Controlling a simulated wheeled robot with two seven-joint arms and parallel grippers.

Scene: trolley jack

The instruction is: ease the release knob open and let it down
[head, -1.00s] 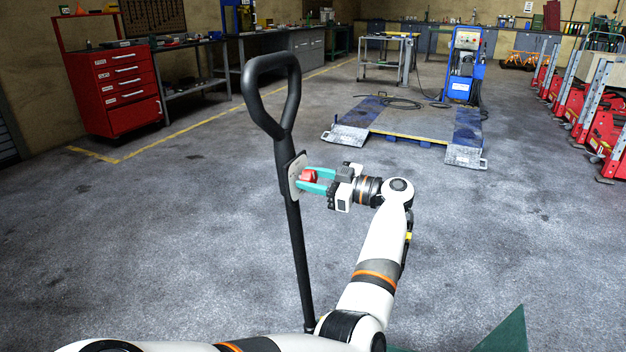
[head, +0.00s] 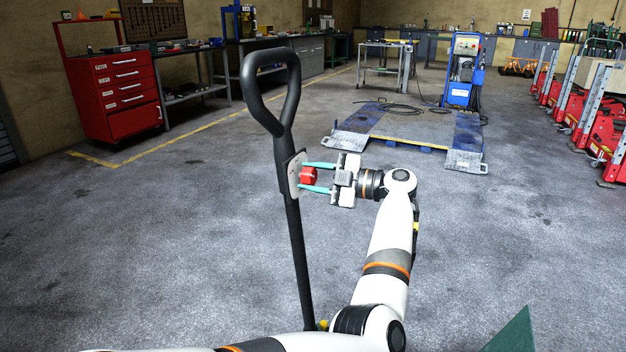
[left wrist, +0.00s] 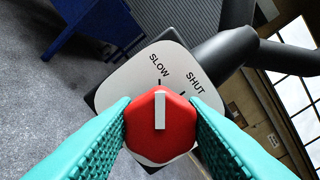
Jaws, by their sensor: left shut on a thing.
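The red release knob (head: 309,175) sits on a pale plate (head: 294,182) on the black jack handle (head: 299,256), which stands upright with a loop grip at its top. In the left wrist view the knob (left wrist: 160,125) is six-sided, and its white bar points at the SLOW mark, left of the SHUT mark on the plate (left wrist: 128,85). My left gripper (head: 306,178) is shut on the knob, with one teal finger on each side of it. The lower plate is hidden behind knob and fingers. My right gripper is not in view.
A blue-and-grey lift platform (head: 410,130) lies on the floor behind. A red tool cabinet (head: 115,92) stands at back left, and red machines (head: 600,125) line the right. A green flat corner (head: 512,334) shows at lower right. The floor around the handle is clear.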

